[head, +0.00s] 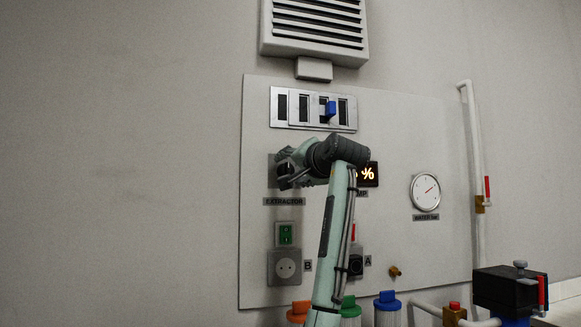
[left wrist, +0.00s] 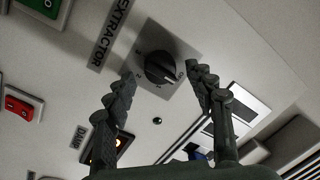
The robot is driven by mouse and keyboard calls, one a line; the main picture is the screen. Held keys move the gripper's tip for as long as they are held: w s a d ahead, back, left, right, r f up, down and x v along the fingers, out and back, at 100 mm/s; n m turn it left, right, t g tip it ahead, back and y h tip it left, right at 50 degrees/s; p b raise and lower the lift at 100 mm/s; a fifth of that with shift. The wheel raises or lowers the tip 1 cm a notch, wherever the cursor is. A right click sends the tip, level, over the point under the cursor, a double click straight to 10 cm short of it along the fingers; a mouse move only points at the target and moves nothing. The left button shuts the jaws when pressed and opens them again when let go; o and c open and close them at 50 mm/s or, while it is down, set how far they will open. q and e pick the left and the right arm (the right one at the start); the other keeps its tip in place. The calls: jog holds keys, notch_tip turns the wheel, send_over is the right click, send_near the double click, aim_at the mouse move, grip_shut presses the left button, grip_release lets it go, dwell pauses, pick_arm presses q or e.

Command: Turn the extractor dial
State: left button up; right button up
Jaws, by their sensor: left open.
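The extractor dial (left wrist: 160,68) is a dark round knob on a grey square plate, seen in the left wrist view just beyond my fingertips. The plate carries small number marks around the knob. The label "EXTRACTOR" (left wrist: 108,35) lies beside it, and also shows in the head view (head: 284,201). My left gripper (left wrist: 160,78) is open, with one finger on either side of the dial's place in the picture. I cannot tell whether either finger touches it. In the head view my left gripper (head: 285,168) is in front of the dial and hides most of it. My right gripper is not in view.
Above is a switch panel (head: 281,105) with a blue lever (head: 330,108), then a vent (head: 315,25). A lit display (head: 368,174) and a round gauge (head: 425,192) are to the right. A green switch (head: 285,234) and a socket (head: 285,268) are below.

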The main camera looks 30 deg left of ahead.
pick_arm(q)
jog(key=shift+w+a, duration=0.35)
jog(key=shift+a, duration=0.15)
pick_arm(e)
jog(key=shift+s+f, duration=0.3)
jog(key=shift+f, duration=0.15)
pick_arm(q)
jog(key=shift+c, duration=0.3)
jog(key=c, duration=1.1)
jog(key=shift+m, duration=0.4)
jog(key=m, duration=0.5)
jog(key=shift+f+m+t, duration=0.15)
jog(key=shift+m+t, duration=0.15)
jog(key=m, duration=0.5)
jog(key=shift+f+m+t, duration=0.15)
jog(key=shift+m+t, duration=0.15)
jog(key=shift+m, duration=0.1)
